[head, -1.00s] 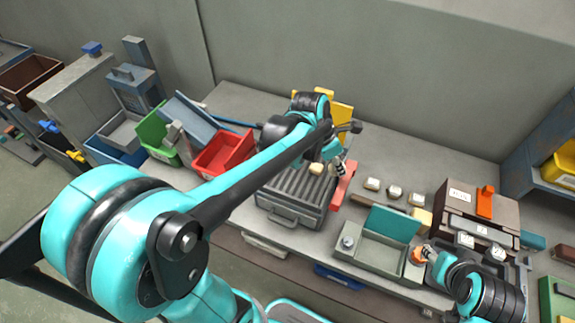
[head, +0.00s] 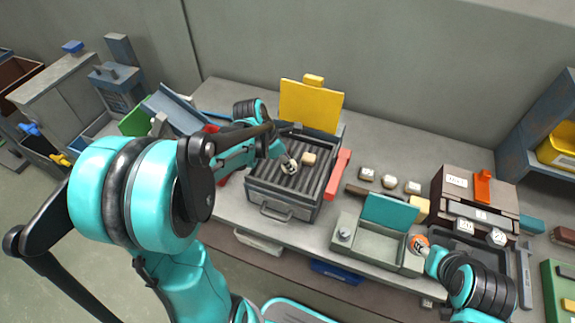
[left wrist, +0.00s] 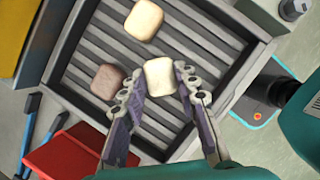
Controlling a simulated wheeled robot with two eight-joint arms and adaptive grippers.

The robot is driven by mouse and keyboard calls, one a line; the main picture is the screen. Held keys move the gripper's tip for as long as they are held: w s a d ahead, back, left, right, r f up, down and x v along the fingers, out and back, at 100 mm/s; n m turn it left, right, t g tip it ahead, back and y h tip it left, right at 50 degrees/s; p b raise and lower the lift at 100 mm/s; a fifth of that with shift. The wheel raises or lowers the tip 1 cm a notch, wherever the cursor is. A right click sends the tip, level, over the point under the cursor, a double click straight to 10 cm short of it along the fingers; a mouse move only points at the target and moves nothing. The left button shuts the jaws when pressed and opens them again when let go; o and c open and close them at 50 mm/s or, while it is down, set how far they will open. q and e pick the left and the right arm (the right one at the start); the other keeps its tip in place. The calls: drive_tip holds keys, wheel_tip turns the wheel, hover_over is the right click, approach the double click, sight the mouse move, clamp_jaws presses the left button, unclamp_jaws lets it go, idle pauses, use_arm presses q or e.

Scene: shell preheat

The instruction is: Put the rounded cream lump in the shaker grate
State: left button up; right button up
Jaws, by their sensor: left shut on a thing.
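The shaker grate (head: 275,184) is a grey box with a dark slatted top, left of centre in the head view; its slats (left wrist: 200,50) fill much of the left wrist view. My left gripper (head: 291,165) is over the grate. In the left wrist view its fingers (left wrist: 162,88) are shut on a rounded cream lump (left wrist: 160,75). Whether that lump touches the slats I cannot tell. Another cream lump (left wrist: 143,20) lies on the slats, also seen in the head view (head: 309,159), with a brownish lump (left wrist: 107,82). My right gripper (head: 426,250) is by an orange round part (head: 419,242).
A yellow panel (head: 310,105) stands behind the grate and a red bar (head: 337,174) lies along its right. Several pale blocks (head: 389,182) sit farther right. A grey box with a teal lid (head: 390,211) stands at the front. A red bin (left wrist: 70,155) borders the grate.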

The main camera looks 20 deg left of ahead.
use_arm(q)
drive_tip(key=shift+f, duration=0.3)
drive_tip(key=o, duration=0.9)
drive_tip(key=shift+f, duration=0.1)
drive_tip(key=shift+r, duration=0.35)
drive_tip(key=p+v, duration=0.4)
drive_tip(key=v, duration=0.7)
drive_tip(key=s+d+m+t+y, duration=0.1)
drive_tip(key=s+d+m, duration=0.2)
drive_tip(key=m, duration=0.6)
drive_tip(key=s+d+m+t+y, duration=0.1)
drive_tip(key=s+d+m, duration=0.2)
drive_tip(key=m, duration=0.6)
drive_tip(key=s+d+r+m+t, duration=0.1)
drive_tip(key=s+d+m, duration=0.2)
drive_tip(key=m, duration=0.6)
drive_tip(key=shift+s+d+m+t+y, duration=0.15)
drive_tip(key=shift+s+m+t+y, duration=0.2)
drive_tip(key=shift+s, duration=0.65)
